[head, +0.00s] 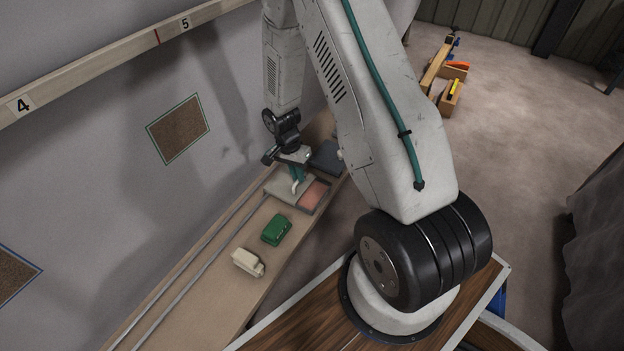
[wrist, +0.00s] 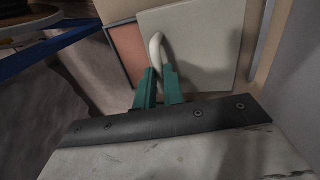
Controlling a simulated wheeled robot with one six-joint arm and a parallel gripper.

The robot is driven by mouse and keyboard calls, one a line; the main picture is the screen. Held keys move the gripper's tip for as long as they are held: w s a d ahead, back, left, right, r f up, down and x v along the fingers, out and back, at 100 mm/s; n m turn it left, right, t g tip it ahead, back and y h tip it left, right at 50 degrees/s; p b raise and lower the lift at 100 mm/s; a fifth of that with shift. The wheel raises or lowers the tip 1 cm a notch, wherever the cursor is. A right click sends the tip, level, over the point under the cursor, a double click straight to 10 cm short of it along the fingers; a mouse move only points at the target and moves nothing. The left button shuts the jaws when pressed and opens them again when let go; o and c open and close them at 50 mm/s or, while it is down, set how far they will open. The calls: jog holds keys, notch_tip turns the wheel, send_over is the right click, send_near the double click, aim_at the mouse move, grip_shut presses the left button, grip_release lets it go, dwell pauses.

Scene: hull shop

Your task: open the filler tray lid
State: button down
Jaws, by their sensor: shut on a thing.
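The filler tray (head: 313,194) stands on the long wooden bench by the wall, with salmon-coloured filler showing in its right part. Its pale grey lid (head: 281,186) covers the left part and leaves the filler on the right uncovered. In the wrist view the lid (wrist: 205,45) lies to the right of the exposed filler (wrist: 127,50). A white curved handle (wrist: 156,46) stands at the lid's edge near the filler. My gripper (wrist: 160,72), with green fingers, is shut on this handle. In the head view my gripper (head: 296,180) is over the tray.
A green block-like object (head: 276,230) and a cream one (head: 247,262) sit on the bench nearer than the tray. A dark grey box (head: 327,156) lies just beyond it. Metal rails (head: 205,262) run along the bench beside the wall. Open floor lies to the right.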

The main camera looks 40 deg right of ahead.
aim_at(283, 179)
jog(key=w, duration=0.2)
jog(key=w+a, duration=0.2)
jog(key=w, duration=0.1)
jog(key=shift+w, duration=0.3)
jog(key=c, duration=1.5)
grip_release()
jog(key=shift+r, duration=0.1)
jog(key=r, duration=0.2)
jog(key=w+r, duration=0.1)
jog(key=r, duration=0.4)
jog(key=shift+w+a+r, duration=0.2)
jog(key=shift+r, duration=0.05)
